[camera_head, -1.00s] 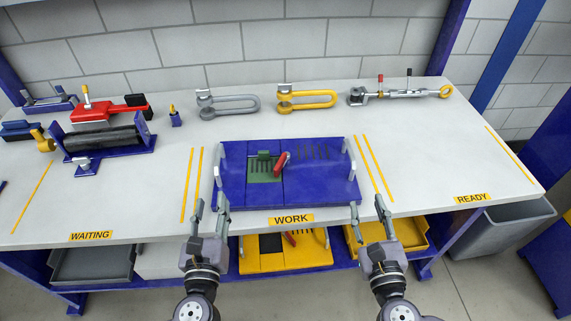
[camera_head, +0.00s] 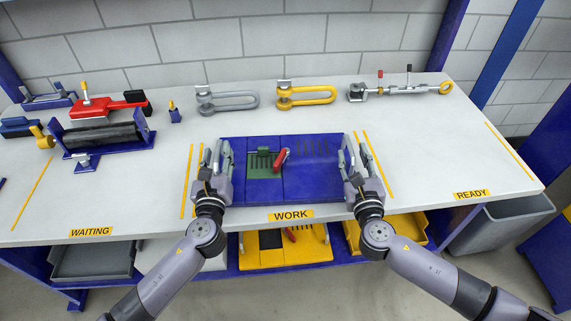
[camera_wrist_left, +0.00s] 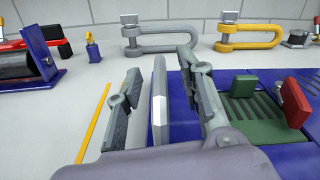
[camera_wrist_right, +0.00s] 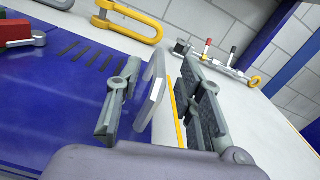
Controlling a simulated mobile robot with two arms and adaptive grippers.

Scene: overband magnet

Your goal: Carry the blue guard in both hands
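The blue guard (camera_head: 312,182) lies flat on the bench in the WORK area, with a green block (camera_head: 262,161) and a red lever (camera_head: 281,157) on it. My left gripper (camera_head: 215,152) is at its left end. In the left wrist view the open fingers stand on either side of the grey left handle (camera_wrist_left: 160,100), with gaps showing. My right gripper (camera_head: 352,152) is at the right end. In the right wrist view the grey right handle (camera_wrist_right: 152,92) stands between its open fingers, with gaps showing. The grippers partly hide both handles in the head view.
A grey shackle (camera_head: 228,101) and a yellow shackle (camera_head: 306,96) lie behind the guard, with a turnbuckle (camera_head: 400,92) to their right. A roller in a blue bracket (camera_head: 105,140) stands at the left. The READY side (camera_head: 455,155) is clear.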

